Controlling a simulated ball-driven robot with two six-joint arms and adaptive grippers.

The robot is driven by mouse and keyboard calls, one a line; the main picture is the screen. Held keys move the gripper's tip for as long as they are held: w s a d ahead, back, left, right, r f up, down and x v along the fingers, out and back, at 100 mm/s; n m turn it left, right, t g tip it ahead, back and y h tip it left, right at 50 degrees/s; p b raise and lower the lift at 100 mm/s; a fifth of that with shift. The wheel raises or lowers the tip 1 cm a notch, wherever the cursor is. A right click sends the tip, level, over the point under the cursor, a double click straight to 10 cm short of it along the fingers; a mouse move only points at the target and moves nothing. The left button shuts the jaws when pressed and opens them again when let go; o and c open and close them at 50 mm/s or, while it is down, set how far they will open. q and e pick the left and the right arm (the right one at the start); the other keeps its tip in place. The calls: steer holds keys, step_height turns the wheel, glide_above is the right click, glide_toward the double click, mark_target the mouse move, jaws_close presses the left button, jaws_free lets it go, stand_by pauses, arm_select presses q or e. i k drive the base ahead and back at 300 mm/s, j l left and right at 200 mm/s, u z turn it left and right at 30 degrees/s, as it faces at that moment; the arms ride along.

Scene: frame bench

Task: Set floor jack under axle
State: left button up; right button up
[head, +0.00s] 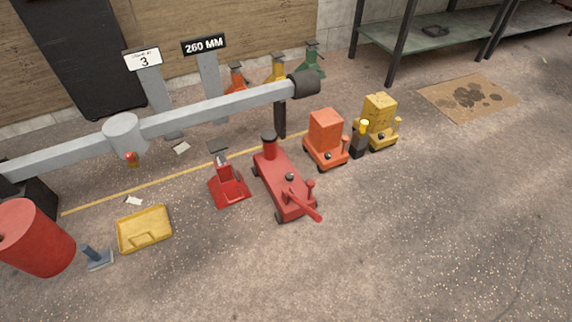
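A red floor jack (276,180) with a dark round saddle (268,138) stands on the concrete, its red handle pointing toward the lower right. A long grey axle (215,109) runs across the left and middle, with a thick housing (124,133) and a dark end (303,84). The jack's saddle appears in front of and below the axle; the picture does not settle whether it is beneath it. An orange boxy wheeled unit (325,138) and a yellow one (378,120) stand to the right, possibly other jacks. Neither of my grippers is in view.
A red stand (229,188) is close left of the jack. A yellow tray (145,230), red drum (36,238) and yellow floor line (150,184) lie left. Signs read "3" (144,60) and "260 MM" (204,45). A green bench (425,38) is behind. The right foreground is clear.

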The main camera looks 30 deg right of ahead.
mark_target(273, 163)
steer(key=i+l+u, duration=0.15)
steer(key=l, duration=0.5)
steer(key=i+l+u, duration=0.2)
steer(key=l, duration=0.5)
steer(key=l+u, duration=0.15)
steer(key=l, duration=0.55)
